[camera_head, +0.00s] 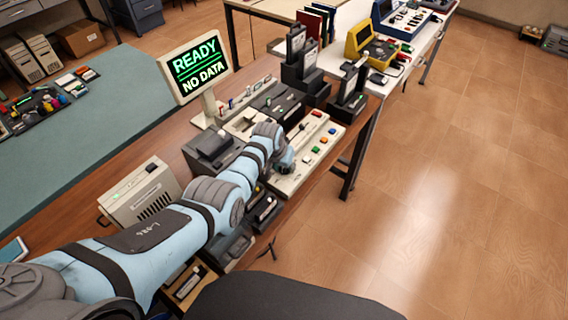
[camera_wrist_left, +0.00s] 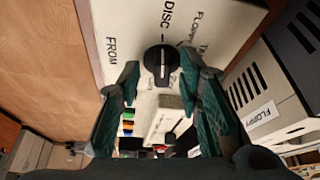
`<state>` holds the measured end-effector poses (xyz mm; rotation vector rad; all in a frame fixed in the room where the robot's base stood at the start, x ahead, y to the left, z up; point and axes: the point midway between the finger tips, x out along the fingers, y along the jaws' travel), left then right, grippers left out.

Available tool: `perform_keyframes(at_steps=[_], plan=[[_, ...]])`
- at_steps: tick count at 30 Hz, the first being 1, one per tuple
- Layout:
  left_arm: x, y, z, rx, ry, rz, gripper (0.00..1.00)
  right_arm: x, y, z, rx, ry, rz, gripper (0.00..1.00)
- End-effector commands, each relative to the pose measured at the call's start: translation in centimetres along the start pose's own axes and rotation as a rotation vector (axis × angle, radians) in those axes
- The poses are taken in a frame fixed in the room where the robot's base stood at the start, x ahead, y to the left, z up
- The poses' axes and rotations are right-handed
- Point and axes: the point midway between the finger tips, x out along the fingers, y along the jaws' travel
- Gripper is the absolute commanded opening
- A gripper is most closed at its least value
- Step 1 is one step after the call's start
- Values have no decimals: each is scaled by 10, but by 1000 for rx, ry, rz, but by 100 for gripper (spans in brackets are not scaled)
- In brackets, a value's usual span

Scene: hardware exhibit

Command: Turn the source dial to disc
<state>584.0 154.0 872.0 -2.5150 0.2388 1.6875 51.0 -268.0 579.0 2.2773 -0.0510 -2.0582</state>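The source dial (camera_wrist_left: 161,62) is a round black knob with a white line, on a cream panel (camera_wrist_left: 225,25) in the left wrist view. The printed word DISC sits just above it, with FLOPPY to its right and FROM to its left. The white line runs roughly up and down the picture; I cannot tell its exact setting. My left gripper (camera_wrist_left: 160,77) is open, its green-padded fingers on either side of the dial; contact is not clear. In the head view my left gripper (camera_head: 286,163) is at the cream console (camera_head: 325,140) and the dial is hidden. My right gripper is not in view.
A monitor (camera_head: 195,65) reads READY, NO DATA. Dark drive units (camera_head: 300,72) stand behind the console. A beige box (camera_head: 142,195) stands left of my arm. A vented box labelled FLOPPY (camera_wrist_left: 265,95) is close on the right in the wrist view. Open floor lies at right.

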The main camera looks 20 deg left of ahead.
Motion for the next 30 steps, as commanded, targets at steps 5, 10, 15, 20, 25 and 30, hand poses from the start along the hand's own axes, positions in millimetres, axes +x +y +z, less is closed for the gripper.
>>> perform_keyframes(at_steps=[5, 10, 15, 20, 25, 30], plan=[[-1, -1, -1, 1, 3, -1, 32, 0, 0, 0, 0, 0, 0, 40], [-7, -1, -3, 1, 5, -1, 32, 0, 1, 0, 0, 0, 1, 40], [-31, 0, -2, 0, 7, -1, 32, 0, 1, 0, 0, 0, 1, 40], [-74, 0, -2, 1, 6, -1, 32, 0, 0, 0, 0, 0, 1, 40], [-110, 0, -2, 1, 3, -1, 32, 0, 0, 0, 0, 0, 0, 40], [-120, 0, -1, 1, -1, -1, 32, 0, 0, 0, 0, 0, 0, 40]])
